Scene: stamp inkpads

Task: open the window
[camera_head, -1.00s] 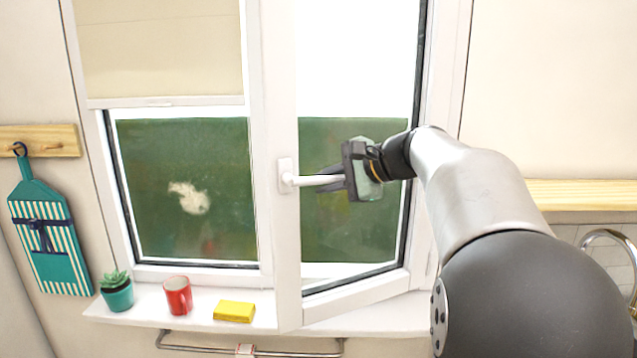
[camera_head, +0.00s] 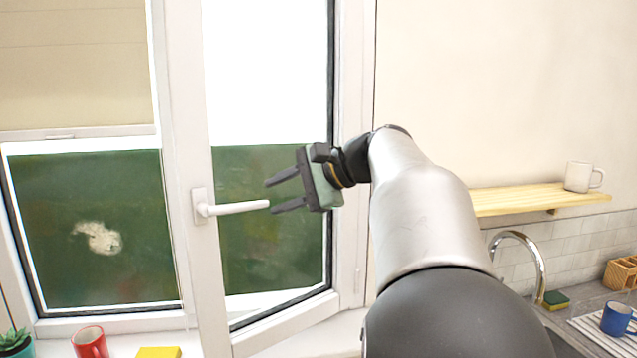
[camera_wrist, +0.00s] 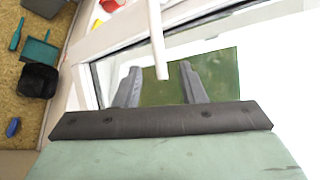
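The window's right sash (camera_head: 210,290) has a white frame and stands ajar, its lower edge angled out from the fixed frame over the sill. Its white handle (camera_head: 238,208) points horizontally to the right. My gripper (camera_head: 268,196) is open and empty just right of the handle's free end, its two dark fingers pointing left toward it. In the wrist view the handle (camera_wrist: 157,40) comes down from the top, its tip near the gap between the spread fingers (camera_wrist: 162,88), with nothing gripped.
A red mug (camera_head: 90,342), a yellow sponge (camera_head: 158,352) and a potted plant (camera_head: 14,342) stand on the sill at left. At right are a wooden shelf (camera_head: 530,199) with a white mug (camera_head: 583,177), a faucet (camera_head: 530,250) and a blue mug (camera_head: 616,318).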

